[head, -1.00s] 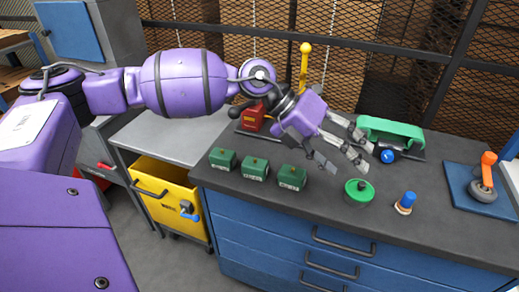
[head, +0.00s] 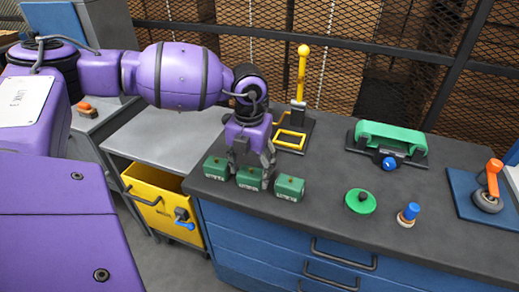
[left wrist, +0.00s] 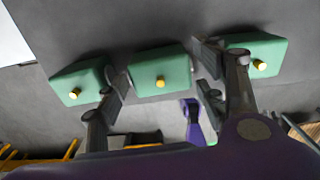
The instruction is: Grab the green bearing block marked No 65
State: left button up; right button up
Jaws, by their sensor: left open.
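Three green blocks with small yellow knobs stand in a row near the counter's front left edge: a left one (head: 215,169), a middle one (head: 248,179) and a right one (head: 289,188). Their pale markings are too small to read, so I cannot tell which is No 65. My left gripper (head: 252,167) points down at the middle block, open. In the left wrist view, its fingers (left wrist: 165,82) stand on either side of the middle block (left wrist: 160,66), with the other two blocks (left wrist: 80,83) (left wrist: 258,48) outside them. Contact cannot be told. My right gripper is out of view.
A green lidded device (head: 390,138) stands at the back. A round green piece (head: 360,201) and a blue-topped knob (head: 408,214) sit to the right. A yellow-handled lever (head: 302,75) rises behind my gripper. A yellow drawer (head: 160,195) hangs open at the left.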

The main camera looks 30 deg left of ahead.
pick_arm(q)
jog(key=shift+f, duration=1.15)
jog(key=shift+r, duration=0.1)
jog(key=c, duration=1.5)
jog(key=shift+c, duration=0.2)
